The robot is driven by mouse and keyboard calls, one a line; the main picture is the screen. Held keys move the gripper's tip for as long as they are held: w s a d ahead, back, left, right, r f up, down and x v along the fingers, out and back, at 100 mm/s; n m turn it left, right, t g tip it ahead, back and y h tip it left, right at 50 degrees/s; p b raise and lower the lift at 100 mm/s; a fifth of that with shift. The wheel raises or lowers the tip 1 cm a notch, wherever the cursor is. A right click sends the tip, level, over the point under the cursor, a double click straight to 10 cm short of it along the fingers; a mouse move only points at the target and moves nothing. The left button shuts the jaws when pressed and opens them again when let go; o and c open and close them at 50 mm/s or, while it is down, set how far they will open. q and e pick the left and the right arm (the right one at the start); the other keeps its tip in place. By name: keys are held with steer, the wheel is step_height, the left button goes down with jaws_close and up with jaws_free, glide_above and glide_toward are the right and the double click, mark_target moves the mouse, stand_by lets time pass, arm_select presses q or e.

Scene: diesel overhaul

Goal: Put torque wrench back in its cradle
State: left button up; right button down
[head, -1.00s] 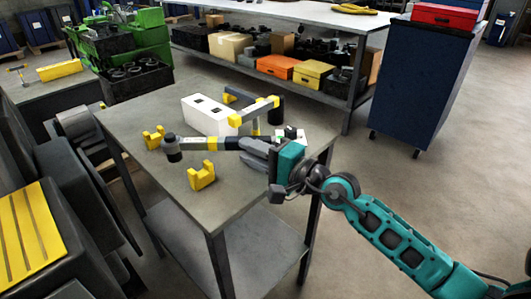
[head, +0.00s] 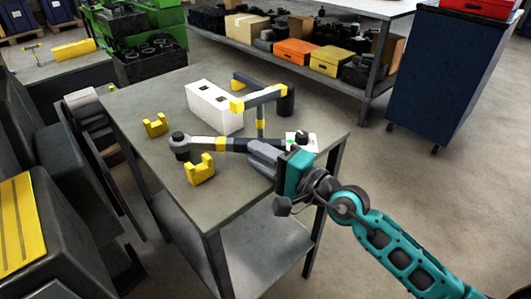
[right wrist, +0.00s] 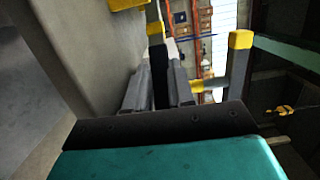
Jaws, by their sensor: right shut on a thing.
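The torque wrench (head: 204,144) is a long dark bar with a black head at its left end and white and yellow bands. In the head view it lies roughly level, its head between the two yellow cradle brackets: the rear one (head: 155,125) and the front one (head: 200,170). It appears to be above the table and outside the brackets' notches. My right gripper (head: 263,152) is shut on the wrench's handle end. In the right wrist view the gripper fingers (right wrist: 158,88) flank the dark handle (right wrist: 158,65). My left gripper is out of view.
The grey workbench (head: 135,95) carries a white block with dark holes (head: 214,108), a yellow-and-grey frame (head: 262,98) behind the wrench, and a white item with a black knob (head: 302,141) by the gripper. Bare bench top lies in front of the brackets.

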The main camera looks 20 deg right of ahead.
steer(key=shift+f, duration=0.1)
steer(key=c, duration=1.4)
jaws_free()
steer(key=shift+s+f, duration=0.1)
steer(key=shift+f, duration=0.15)
steer(key=o, duration=0.4)
steer(key=shift+r, duration=0.15)
